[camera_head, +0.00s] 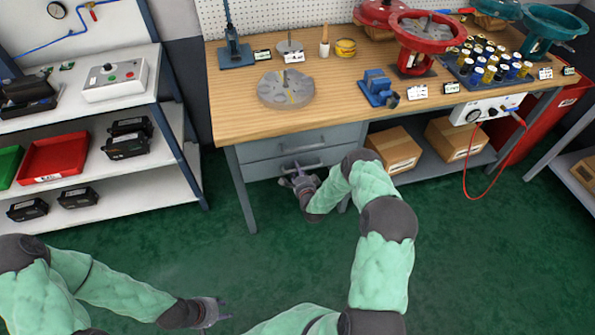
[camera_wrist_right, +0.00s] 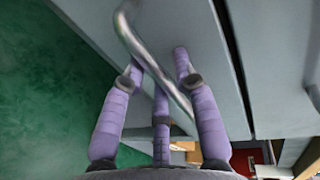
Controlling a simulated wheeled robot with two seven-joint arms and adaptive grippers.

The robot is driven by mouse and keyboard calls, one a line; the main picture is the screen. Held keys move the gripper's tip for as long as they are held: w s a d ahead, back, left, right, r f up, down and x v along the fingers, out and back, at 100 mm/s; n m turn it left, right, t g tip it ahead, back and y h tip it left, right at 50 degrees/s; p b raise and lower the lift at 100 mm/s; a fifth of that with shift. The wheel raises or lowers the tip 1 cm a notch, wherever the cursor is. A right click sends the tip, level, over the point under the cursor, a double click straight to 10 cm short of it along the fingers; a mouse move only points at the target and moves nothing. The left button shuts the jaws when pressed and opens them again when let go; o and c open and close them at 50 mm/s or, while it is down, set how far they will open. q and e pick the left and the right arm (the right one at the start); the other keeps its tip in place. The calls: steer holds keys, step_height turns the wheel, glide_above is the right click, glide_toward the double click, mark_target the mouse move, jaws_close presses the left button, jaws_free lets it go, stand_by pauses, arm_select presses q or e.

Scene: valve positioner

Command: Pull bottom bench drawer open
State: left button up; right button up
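The bench has two grey drawers at its left end. The bottom drawer (camera_head: 262,170) is flush with the cabinet, with a metal bar handle (camera_head: 311,163). My right gripper (camera_head: 286,180) is at this handle, its purple fingers pointing at the drawer front. In the right wrist view the handle (camera_wrist_right: 148,52) runs slantwise between the spread fingers (camera_wrist_right: 160,72); whether any finger touches it I cannot tell. My left gripper (camera_head: 223,309) is low over the green floor, empty, its fingers apart, away from the bench.
The top drawer (camera_head: 262,149) is shut just above. Cardboard boxes (camera_head: 394,148) stand on the bench's lower shelf to the right. A white shelf unit (camera_head: 120,176) with trays stands at left. The green floor (camera_head: 245,255) before the drawers is clear apart from my arms.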

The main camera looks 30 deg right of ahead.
jaws_close()
steer(key=shift+s, duration=0.15)
